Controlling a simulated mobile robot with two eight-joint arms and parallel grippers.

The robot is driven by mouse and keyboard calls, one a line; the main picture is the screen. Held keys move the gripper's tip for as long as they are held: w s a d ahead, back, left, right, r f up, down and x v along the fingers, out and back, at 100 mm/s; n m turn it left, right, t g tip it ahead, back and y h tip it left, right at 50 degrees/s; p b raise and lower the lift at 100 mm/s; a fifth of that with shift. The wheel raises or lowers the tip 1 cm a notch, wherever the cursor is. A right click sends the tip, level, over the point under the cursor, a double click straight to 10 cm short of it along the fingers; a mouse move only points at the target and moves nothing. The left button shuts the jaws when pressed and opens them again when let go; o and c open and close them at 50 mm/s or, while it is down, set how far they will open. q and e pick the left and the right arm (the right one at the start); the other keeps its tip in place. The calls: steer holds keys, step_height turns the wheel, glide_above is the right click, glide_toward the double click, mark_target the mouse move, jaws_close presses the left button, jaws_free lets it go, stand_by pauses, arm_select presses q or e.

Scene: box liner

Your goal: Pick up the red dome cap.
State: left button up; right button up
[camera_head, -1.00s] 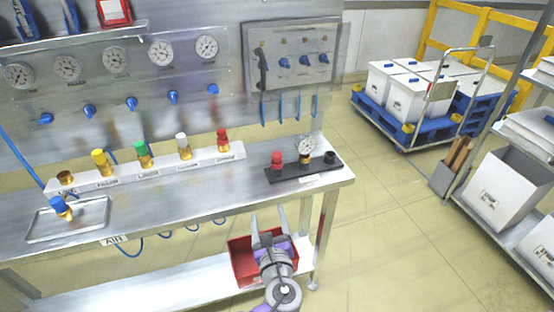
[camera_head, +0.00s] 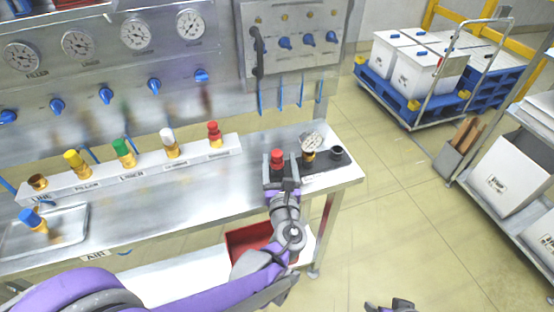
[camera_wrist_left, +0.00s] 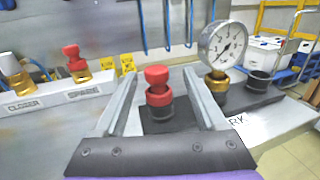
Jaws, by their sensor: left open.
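A red cap (camera_head: 277,158) stands upright in the black holder (camera_head: 318,178) at the right end of the bench. In the left wrist view this red cap (camera_wrist_left: 157,84) shows between the two fingers, with a gap on each side. My left gripper (camera_head: 281,174) is open around or just in front of it; contact is not visible. A second red-topped fitting (camera_head: 213,134) stands at the right end of the white rack and also shows in the left wrist view (camera_wrist_left: 74,60). Part of my right gripper (camera_head: 392,305) shows at the bottom edge; its jaws are unclear.
A pressure gauge (camera_head: 311,144) and an empty black socket (camera_head: 337,153) sit right of the red cap. The white rack (camera_head: 130,172) holds several coloured fittings. A metal tray (camera_head: 66,232) holds a blue-topped fitting (camera_head: 33,220). A red bin (camera_head: 247,238) sits below the bench.

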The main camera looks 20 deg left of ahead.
mark_target(276, 151)
arm_select(q)
steer(key=x, duration=0.5)
steer(key=shift+w+a, duration=0.3)
steer(key=shift+a, duration=0.05)
steer(key=shift+s, duration=0.1)
jaws_close()
